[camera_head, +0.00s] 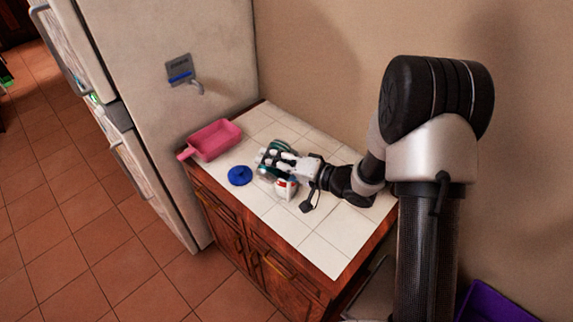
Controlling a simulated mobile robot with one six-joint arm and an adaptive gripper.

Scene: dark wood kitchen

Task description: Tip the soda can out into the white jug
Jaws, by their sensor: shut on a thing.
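My gripper (277,158) reaches in from the right, low over the tiled counter, its fingers pointing left. It is shut on a dark teal thing (268,171), which seems to be the soda can; the fingers cover much of it. A small white thing with a red patch (286,189) stands just in front of and below the gripper. It may be the white jug, but it is too small and too covered to be sure. I cannot tell whether the two touch, how far the held thing is tilted, or whether anything is pouring.
A blue round thing (240,176) lies left of the gripper. A pink scoop-like tray (213,140) sits at the counter's left edge, beside the fridge (180,110). The counter's front right (315,232) is bare. A wall stands behind. A purple bin (490,303) is at lower right.

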